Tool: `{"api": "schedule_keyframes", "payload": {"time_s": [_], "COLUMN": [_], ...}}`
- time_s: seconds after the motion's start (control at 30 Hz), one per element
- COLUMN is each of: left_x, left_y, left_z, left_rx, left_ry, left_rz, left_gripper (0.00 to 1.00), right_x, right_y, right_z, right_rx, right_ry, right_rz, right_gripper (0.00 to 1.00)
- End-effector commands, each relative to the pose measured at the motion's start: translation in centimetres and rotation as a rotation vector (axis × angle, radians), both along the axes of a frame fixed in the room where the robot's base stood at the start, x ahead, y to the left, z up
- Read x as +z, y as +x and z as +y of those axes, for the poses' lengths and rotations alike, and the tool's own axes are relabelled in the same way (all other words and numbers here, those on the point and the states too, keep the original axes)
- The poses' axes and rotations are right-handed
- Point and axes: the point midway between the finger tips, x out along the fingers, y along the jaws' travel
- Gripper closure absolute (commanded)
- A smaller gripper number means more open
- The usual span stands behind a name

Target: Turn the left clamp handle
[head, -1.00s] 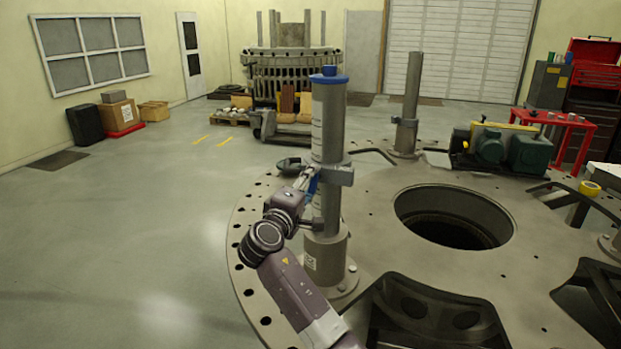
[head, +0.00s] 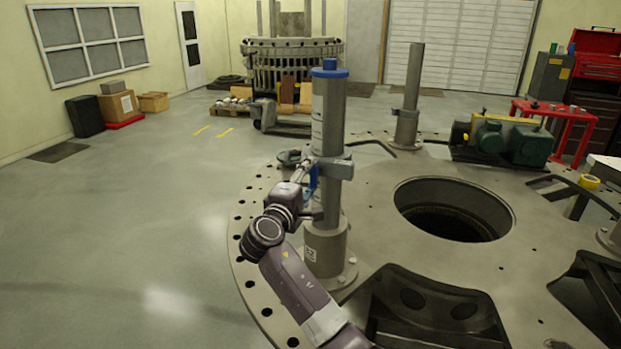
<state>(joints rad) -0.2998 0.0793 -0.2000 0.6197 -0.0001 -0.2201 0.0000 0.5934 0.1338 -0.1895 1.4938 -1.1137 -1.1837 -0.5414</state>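A grey upright cylinder (head: 328,120) with a blue cap stands on the round turret plate. A metal clamp (head: 333,168) sits around it at mid-height. A blue clamp handle (head: 314,181) shows at the clamp's left side, partly hidden by the gripper and small in view. My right gripper (head: 305,171) is at the clamp's left side, close beside the blue handle. Its fingers are too small and overlapped to tell whether they are open or shut, or whether they touch the handle. My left gripper is not in view.
The turret plate (head: 375,218) has a large round hole (head: 440,225) right of the cylinder and dark cut-outs at the front. Another post (head: 411,90) stands behind. A green motor unit (head: 500,141) rests on the plate's far right. Open floor (head: 130,220) lies to the left.

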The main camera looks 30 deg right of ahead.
Motion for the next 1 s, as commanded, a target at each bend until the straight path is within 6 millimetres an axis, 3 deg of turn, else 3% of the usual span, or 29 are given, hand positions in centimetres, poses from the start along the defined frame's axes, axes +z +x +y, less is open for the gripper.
{"api": "schedule_keyframes", "payload": {"time_s": [0.1,0.47,1.0], "left_x": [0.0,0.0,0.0], "left_y": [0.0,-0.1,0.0], "left_z": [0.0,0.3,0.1], "left_rx": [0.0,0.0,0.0], "left_ry": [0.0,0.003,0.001], "left_rz": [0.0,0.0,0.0], "left_gripper": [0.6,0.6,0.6], "right_x": [0.0,-0.1,-0.1], "right_y": [0.0,-0.5,-6.4], "right_z": [0.0,0.6,8.7], "right_rx": [-0.001,-0.001,0.0], "right_ry": [0.001,0.003,0.004], "right_rz": [0.0,0.0,-0.001], "right_gripper": [0.38,0.38,0.38]}}
